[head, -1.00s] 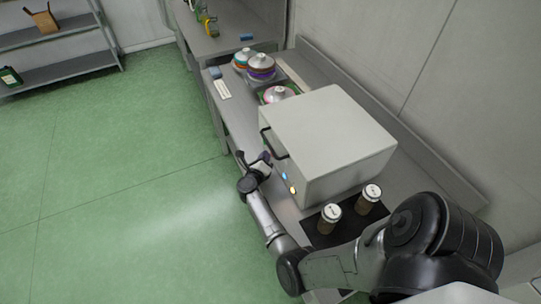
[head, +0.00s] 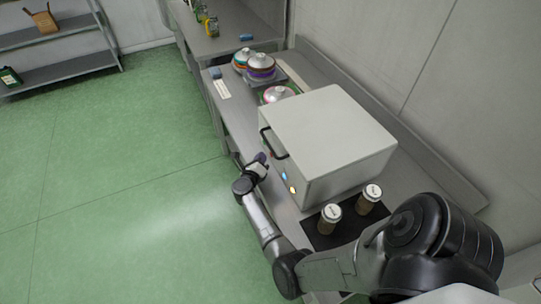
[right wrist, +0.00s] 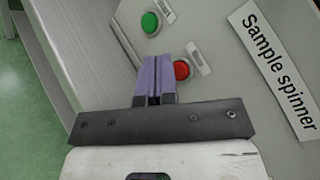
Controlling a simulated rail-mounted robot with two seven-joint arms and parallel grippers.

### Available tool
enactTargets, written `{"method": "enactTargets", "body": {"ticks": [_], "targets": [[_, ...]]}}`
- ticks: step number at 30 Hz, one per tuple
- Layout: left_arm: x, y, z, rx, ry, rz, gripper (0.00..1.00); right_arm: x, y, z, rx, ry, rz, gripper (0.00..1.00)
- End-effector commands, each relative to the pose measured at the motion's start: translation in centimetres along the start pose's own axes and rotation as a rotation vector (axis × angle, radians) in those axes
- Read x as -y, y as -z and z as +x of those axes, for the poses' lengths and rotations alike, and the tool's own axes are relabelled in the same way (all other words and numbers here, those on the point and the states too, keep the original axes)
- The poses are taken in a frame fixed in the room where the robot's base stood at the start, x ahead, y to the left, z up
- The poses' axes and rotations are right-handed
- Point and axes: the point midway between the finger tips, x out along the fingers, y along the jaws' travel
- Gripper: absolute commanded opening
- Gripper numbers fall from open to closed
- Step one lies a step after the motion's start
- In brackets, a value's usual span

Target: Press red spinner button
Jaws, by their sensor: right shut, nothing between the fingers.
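The red button (right wrist: 182,70) is a round knob on the grey front panel of the sample spinner, just right of my fingertips in the right wrist view. A green button (right wrist: 150,22) sits above it, beside a small label. The spinner is the big pale box (head: 325,125) on the bench in the head view. My right gripper (right wrist: 155,60) is shut and empty, its purple fingers together. Its tips overlap the red button's left edge in the picture; I cannot tell whether they touch it. In the head view my right gripper (head: 262,163) is left of the box front. My left gripper is not in view.
A dark handle (head: 272,145) sticks out from the box front near my gripper. Two lidded cups (head: 329,219) (head: 370,199) stand on a black mat (head: 318,239). Stacked round lidded items (head: 261,68) stand farther back on the bench. The green floor on the left is clear.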

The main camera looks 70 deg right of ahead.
Motion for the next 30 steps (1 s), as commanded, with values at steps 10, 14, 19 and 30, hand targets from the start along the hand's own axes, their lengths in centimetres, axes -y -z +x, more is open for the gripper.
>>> {"method": "enactTargets", "body": {"ticks": [10,14,19,30], "targets": [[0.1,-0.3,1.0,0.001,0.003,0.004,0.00,-1.4,-1.1,-1.7,0.001,-0.002,0.001,0.00],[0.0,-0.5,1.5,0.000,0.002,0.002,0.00,-2.1,-1.8,-2.6,0.000,-0.002,0.001,0.00],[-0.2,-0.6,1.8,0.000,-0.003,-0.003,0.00,-2.5,-2.4,-3.4,0.000,-0.001,0.001,0.00],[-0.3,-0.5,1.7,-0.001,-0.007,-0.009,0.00,-2.5,-2.5,-3.4,0.000,-0.001,0.000,0.00]]}}
